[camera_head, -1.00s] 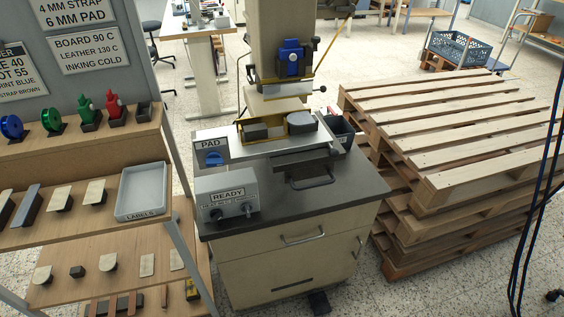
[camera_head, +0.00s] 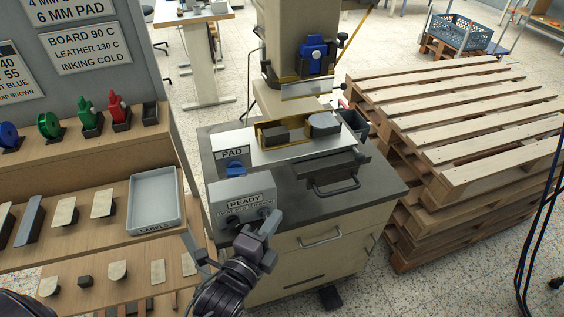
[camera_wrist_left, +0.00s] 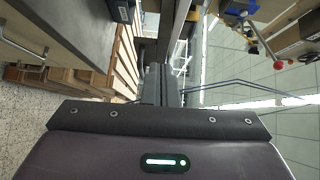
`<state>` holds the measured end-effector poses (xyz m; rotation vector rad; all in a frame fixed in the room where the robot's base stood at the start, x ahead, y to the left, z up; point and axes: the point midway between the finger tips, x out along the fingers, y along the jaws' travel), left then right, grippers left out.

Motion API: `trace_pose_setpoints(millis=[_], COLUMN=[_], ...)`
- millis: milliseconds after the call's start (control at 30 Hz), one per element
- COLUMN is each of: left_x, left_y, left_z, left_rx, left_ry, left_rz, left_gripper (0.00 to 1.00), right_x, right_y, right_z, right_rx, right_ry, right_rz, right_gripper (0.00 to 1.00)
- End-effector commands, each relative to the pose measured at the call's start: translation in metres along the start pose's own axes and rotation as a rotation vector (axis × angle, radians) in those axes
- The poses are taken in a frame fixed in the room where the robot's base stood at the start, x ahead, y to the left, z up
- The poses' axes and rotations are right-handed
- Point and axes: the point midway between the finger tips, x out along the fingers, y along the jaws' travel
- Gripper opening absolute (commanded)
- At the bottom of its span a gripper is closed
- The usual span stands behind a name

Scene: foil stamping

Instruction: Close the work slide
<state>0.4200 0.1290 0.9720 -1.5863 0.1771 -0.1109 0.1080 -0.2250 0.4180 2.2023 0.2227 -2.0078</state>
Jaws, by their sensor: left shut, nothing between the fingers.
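The press (camera_head: 290,40) stands on a dark-topped cabinet. In front of its head, a pale work slide (camera_head: 260,153) carries a yellow-edged fixture with dark grey blocks (camera_head: 275,134). At its front right are a dark block and a loop handle (camera_head: 337,190). The slide sits forward of the press head. My left gripper (camera_head: 272,221) is shut and empty, in front of the READY control box (camera_head: 240,193), left of and lower than the handle, apart from it. Its closed fingers (camera_wrist_left: 160,85) show in the left wrist view. My right gripper is not in view.
A wooden shelf unit (camera_head: 95,152) with a grey LABELS tray (camera_head: 154,200) stands at the left. Stacked pallets (camera_head: 450,130) stand close on the right. A dark bin (camera_head: 352,125) is beside the press. The cabinet top right of the control box has free room.

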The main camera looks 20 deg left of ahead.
Motion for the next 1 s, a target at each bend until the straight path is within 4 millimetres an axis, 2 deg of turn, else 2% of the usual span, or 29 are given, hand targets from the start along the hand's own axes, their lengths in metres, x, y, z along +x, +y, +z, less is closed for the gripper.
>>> trace_pose_setpoints(millis=[33,100,267,700,1000], left_x=[-0.004,-0.007,0.003,0.093,0.118], left_y=[-0.013,-0.024,-0.031,-0.036,-0.035], left_z=[-0.003,-0.005,-0.006,-0.006,0.018], left_rx=[0.009,0.019,0.025,0.023,0.023], left_ry=[0.007,0.008,0.007,0.006,0.009], left_rz=[-0.018,-0.033,-0.043,-0.043,-0.039], left_gripper=[0.00,0.00,0.00,0.00,0.00], right_x=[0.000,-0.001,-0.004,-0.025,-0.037], right_y=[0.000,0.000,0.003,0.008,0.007], right_z=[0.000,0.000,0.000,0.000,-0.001], right_rx=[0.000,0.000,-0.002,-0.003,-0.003], right_ry=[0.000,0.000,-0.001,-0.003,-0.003], right_rz=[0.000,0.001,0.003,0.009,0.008], right_gripper=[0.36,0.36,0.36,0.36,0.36])
